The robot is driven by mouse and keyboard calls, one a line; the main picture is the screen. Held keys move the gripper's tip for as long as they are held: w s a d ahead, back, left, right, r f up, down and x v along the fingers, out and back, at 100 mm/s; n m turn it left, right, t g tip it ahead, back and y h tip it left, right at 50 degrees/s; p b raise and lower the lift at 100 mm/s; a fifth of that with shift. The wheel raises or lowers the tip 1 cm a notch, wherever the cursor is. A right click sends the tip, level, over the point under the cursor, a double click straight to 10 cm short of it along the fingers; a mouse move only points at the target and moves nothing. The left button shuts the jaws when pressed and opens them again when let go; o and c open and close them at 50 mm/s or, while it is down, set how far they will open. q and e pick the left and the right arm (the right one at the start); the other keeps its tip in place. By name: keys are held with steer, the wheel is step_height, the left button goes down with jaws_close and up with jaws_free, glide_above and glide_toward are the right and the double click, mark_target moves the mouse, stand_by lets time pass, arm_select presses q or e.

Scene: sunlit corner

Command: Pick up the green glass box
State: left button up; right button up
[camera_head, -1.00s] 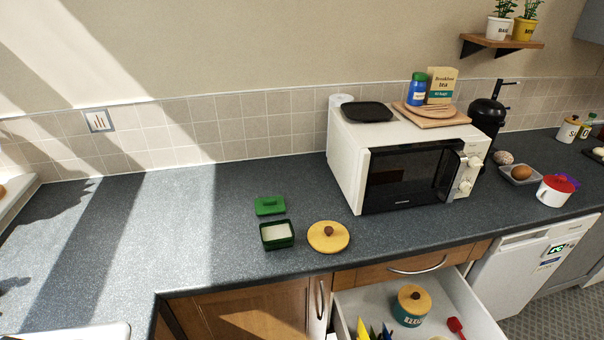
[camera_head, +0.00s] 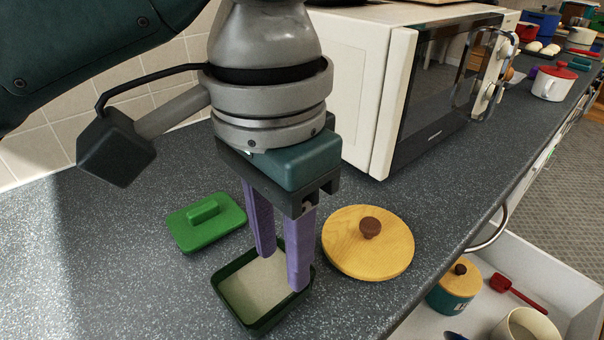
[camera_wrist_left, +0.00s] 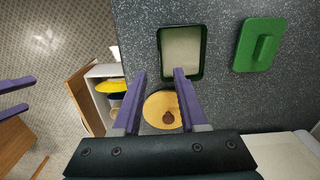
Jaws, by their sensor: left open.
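The green glass box (camera_head: 284,311) is dark green, open-topped, with pale contents, and stands upright on the counter. It also shows in the left wrist view (camera_wrist_left: 204,52). My left gripper (camera_head: 281,268) points down over it, open; its fingers hide part of the box's back and right side in the head view.
A green lid (camera_head: 207,221) lies left of the box, and a round yellow lid (camera_head: 366,243) with a brown knob lies right. The microwave (camera_head: 375,90) stands behind. An open drawer (camera_head: 495,275) holds a teal pot (camera_head: 455,290). The counter's left is clear.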

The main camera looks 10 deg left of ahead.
arm_select(q)
glide_above(285, 317)
steer(key=f, duration=0.4)
steer(key=shift+d+f, duration=0.25)
steer(key=f, duration=0.2)
steer(key=f+b, duration=0.1)
steer(key=f, duration=0.2)
steer(key=shift+w+a+f, duration=0.1)
steer(key=shift+a+f, duration=0.1)
jaws_close()
stand_by(0.9)
